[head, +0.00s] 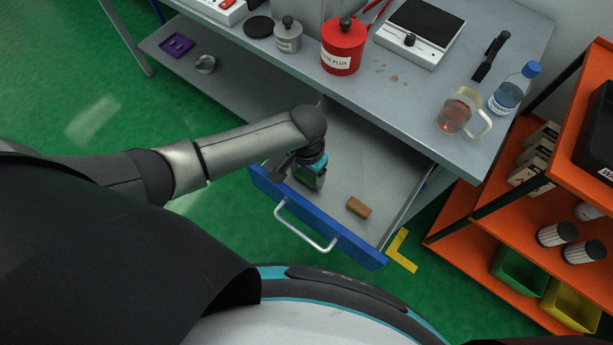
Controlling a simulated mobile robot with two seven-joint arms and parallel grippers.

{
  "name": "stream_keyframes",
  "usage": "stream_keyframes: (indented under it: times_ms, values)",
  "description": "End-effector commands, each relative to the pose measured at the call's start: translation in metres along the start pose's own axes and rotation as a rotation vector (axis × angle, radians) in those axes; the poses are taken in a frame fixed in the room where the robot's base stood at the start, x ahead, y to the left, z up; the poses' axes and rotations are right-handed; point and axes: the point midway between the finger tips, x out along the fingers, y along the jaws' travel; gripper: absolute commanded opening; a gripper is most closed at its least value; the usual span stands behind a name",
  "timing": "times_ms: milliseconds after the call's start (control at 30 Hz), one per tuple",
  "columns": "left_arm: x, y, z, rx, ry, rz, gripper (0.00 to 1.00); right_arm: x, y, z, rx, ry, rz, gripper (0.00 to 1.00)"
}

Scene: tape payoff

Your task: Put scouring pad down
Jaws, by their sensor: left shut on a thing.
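My left gripper (312,176) reaches down into the open drawer (338,135) near its front left part. It is shut on a small dark greenish thing, which looks like the scouring pad. The gripper and wrist cover most of it, and I cannot tell whether it touches the drawer floor. A brown block (358,208) lies on the drawer floor to the right, near the blue drawer front (345,243). My right gripper is not in view.
The bench top (400,85) above the drawer holds a red pot (343,46), a grey can (288,36), a scale (418,32), a glass mug (458,112) and a bottle (511,91). An orange shelf (470,232) stands at the right. The drawer's middle is bare.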

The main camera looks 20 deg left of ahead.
Motion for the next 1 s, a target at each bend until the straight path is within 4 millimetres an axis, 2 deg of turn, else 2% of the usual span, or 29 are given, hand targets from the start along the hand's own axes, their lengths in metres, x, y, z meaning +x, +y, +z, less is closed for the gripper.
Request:
stream_keyframes:
  times_ms: [100, 500, 533, 733, 1000]
  values:
    - [0.0099, -0.0004, -0.0006, 0.000, 0.002, -0.001, 0.15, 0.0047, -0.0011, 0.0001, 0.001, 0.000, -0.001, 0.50]
    - [0.0137, -0.0004, -0.0004, 0.000, 0.001, 0.000, 0.15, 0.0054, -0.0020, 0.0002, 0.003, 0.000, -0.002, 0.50]
    - [0.0130, -0.0005, -0.0005, 0.000, 0.001, -0.001, 0.79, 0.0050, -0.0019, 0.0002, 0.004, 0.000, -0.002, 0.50]
    - [0.0126, -0.0005, -0.0005, 0.000, 0.001, -0.001, 1.00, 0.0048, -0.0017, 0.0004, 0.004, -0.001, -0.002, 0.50]
    - [0.0102, -0.0007, -0.0007, 0.000, 0.002, -0.001, 1.00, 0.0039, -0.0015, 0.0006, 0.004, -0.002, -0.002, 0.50]
